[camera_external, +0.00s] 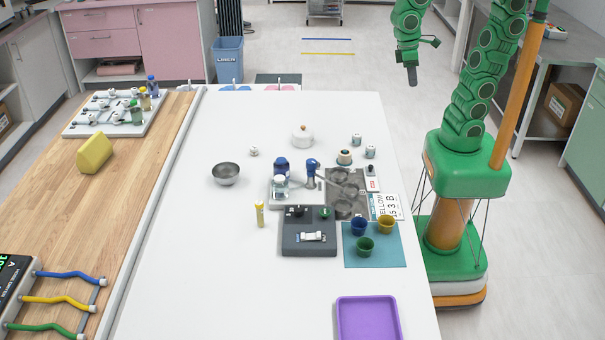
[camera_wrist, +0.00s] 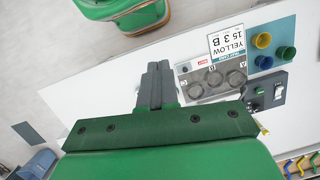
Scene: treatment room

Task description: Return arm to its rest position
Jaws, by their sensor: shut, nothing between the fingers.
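My green arm rises from its base at the right of the external view. My gripper (camera_external: 412,76) hangs high at the top, beyond the far right end of the white table (camera_external: 180,260), apart from everything. In the wrist view my gripper (camera_wrist: 158,68) shows its two dark fingers together, shut with nothing between them. Below it in that view lie the white table (camera_wrist: 110,100) and part of my green base at the top. The upper part of my arm is cut off by the top edge of the external view.
A dark grey block (camera_external: 309,249), a blue mat (camera_external: 386,257) with several cups, a metal bowl (camera_external: 226,174) and a purple tray (camera_external: 367,318) stand on the table. A blue bin (camera_external: 229,62) stands on the floor behind. The floor around my gripper looks clear.

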